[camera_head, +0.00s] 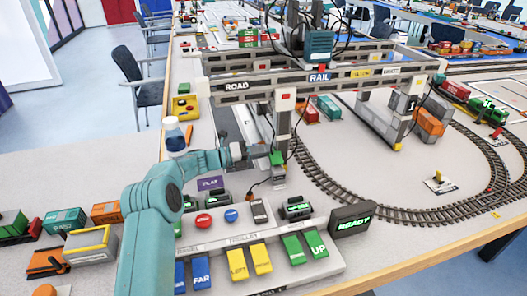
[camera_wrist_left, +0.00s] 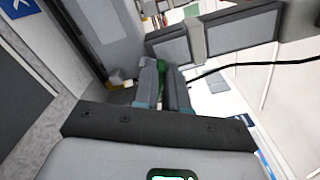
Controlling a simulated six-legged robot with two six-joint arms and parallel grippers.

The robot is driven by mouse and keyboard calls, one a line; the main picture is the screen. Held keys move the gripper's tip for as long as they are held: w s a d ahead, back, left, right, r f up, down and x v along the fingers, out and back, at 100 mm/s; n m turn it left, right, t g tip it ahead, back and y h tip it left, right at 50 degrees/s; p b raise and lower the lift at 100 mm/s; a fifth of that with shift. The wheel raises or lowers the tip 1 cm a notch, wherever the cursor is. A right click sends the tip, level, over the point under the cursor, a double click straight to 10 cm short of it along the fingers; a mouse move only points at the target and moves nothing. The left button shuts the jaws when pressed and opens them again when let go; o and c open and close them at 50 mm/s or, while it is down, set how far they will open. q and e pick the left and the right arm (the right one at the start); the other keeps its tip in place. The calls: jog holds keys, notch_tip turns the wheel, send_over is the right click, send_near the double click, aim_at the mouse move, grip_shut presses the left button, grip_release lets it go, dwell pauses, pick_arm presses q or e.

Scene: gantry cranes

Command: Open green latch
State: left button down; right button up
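The green latch (camera_head: 277,158) is a small green piece low on the grey crane leg, left of centre in the head view. My left gripper (camera_head: 262,154) reaches it from the left with its fingertips at the latch. In the left wrist view the green latch (camera_wrist_left: 162,71) shows as a narrow green strip between the two close-set fingers of my left gripper (camera_wrist_left: 160,85). The fingers look closed on it, and they hide most of it. My right gripper is in neither view.
The gantry crane beam marked ROAD and RAIL (camera_head: 319,77) spans above the latch. A control panel with blue, yellow and green keys (camera_head: 292,249) and a READY display (camera_head: 352,226) lies in front. Curved track (camera_head: 400,213) runs right. A black cable (camera_wrist_left: 250,66) passes near the gripper.

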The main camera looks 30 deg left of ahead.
pick_arm(q)
jog(key=shift+d+r+m, duration=0.1)
jog(key=shift+r+m, duration=0.05)
jog(key=shift+m, duration=0.15)
jog(key=shift+s+d+r+m, duration=0.15)
jog(key=shift+r+m, duration=0.05)
jog(key=shift+m, duration=0.3)
jog(key=shift+s+d+r+m+b, duration=0.4)
jog(key=shift+m+b, duration=0.25)
jog(key=shift+m, duration=0.65)
jog(key=shift+s+d+r+m+b, duration=0.15)
jog(key=shift+s+d+m+b, duration=0.3)
jog(key=shift+m, duration=0.85)
jog(key=shift+s+d+r+m+b, duration=0.3)
jog(key=shift+d+m+b, duration=0.35)
jog(key=shift+m, duration=0.65)
jog(key=shift+a, duration=0.15)
jog(key=c, duration=1.2)
grip_release()
jog(key=shift+o, duration=0.2)
